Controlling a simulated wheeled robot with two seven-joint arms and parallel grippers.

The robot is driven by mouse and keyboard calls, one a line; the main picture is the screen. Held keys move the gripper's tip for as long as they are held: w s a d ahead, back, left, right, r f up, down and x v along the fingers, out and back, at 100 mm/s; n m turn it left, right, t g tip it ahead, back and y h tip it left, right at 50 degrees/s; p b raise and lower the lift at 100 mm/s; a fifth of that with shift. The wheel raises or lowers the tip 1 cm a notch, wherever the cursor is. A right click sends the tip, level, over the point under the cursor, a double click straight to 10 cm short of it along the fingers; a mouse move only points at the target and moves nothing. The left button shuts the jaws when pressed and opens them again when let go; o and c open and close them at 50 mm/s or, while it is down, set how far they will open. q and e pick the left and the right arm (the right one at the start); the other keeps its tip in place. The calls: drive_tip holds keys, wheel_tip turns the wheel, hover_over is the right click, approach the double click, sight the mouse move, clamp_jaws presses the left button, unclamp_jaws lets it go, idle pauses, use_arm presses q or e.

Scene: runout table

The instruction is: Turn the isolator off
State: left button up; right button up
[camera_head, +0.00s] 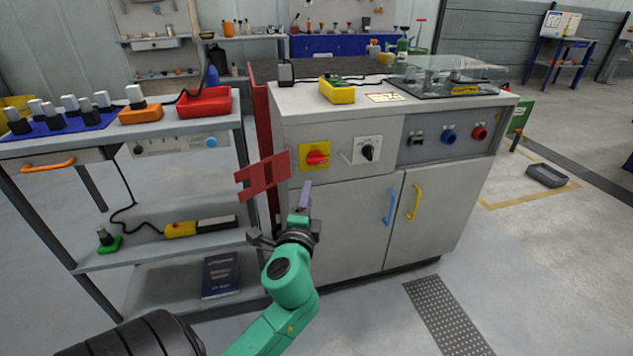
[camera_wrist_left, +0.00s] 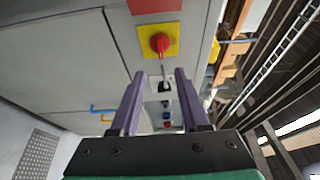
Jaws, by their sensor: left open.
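The isolator is a red rotary knob (camera_head: 317,158) on a yellow plate, on the upper left front of the grey cabinet (camera_head: 340,215). Its handle looks roughly level in the head view. The red knob also shows in the left wrist view (camera_wrist_left: 160,43), ahead of the fingers. My left gripper (camera_head: 304,190), with purple fingers, is just below the isolator in the head view. In the left wrist view its fingers (camera_wrist_left: 160,76) are apart with nothing between them, and I see no contact with the knob. My right gripper is not in view.
A red slotted plate (camera_head: 263,175) sticks out left of the isolator. A black selector knob (camera_head: 367,153) is to its right, then blue (camera_head: 449,137) and red (camera_head: 479,133) connectors. Blue (camera_head: 390,206) and yellow (camera_head: 415,202) door handles are below. A shelf unit (camera_head: 165,253) stands left.

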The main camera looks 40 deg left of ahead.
sight(316, 163)
use_arm(q)
drive_tip(key=x, duration=1.4)
drive_tip(key=shift+d+r, duration=0.1)
clamp_jaws()
